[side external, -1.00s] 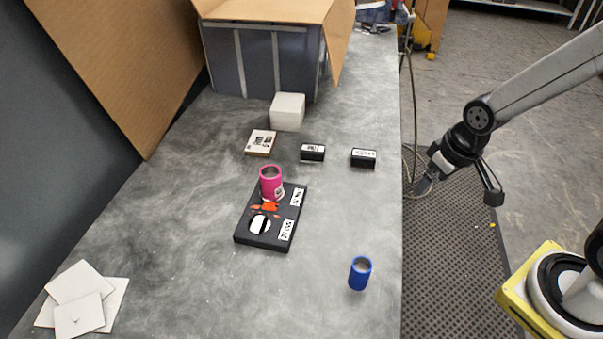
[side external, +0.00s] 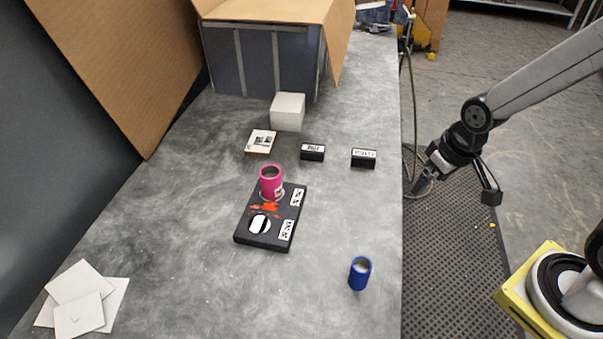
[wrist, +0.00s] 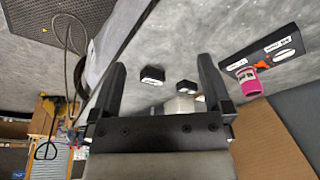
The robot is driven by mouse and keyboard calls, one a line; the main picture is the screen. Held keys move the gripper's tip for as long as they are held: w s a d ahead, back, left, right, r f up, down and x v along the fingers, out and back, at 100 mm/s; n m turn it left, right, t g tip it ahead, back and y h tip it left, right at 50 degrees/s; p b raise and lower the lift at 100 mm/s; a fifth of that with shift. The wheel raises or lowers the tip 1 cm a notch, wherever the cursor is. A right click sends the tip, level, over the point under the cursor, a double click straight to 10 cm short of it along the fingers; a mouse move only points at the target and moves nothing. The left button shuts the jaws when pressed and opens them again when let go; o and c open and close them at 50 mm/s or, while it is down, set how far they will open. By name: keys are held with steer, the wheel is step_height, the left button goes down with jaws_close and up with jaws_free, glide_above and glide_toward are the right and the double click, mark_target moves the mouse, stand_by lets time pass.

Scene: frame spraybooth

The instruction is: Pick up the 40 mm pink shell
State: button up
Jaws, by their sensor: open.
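The pink shell (side external: 271,182) is a short open-topped cylinder. It stands upright at the far end of a flat black holder (side external: 265,241) with white labels, orange marks and a round opening at its near end. In the wrist view the pink shell (wrist: 248,83) shows at the right, outside the span of the jaws. My gripper (side external: 420,188) is off the right edge of the bench, well apart from the shell. In the wrist view my gripper (wrist: 160,75) has its two fingers wide apart with nothing between them.
A blue cylinder (side external: 360,273) stands near the front right. White sheets (side external: 79,300) lie front left.

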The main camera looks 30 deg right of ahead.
steer(key=m, duration=0.1)
steer(key=m+t+y, duration=0.2)
steer(key=m+y, duration=1)
steer(key=m, duration=0.8)
glide_toward(263, 175)
steer(key=shift+s+a, duration=0.35)
steer(key=shift+a, duration=0.25)
steer(key=shift+s+a, duration=0.4)
steer(key=shift+a, duration=0.15)
steer(key=shift+w+a+m+y, duration=0.1)
steer(key=shift+w+m+y, duration=0.2)
steer(key=shift+w+m, duration=0.25)
steer(key=shift+x, duration=1.25)
steer(key=shift+x, duration=2.6)
steer(key=shift+f, duration=0.1)
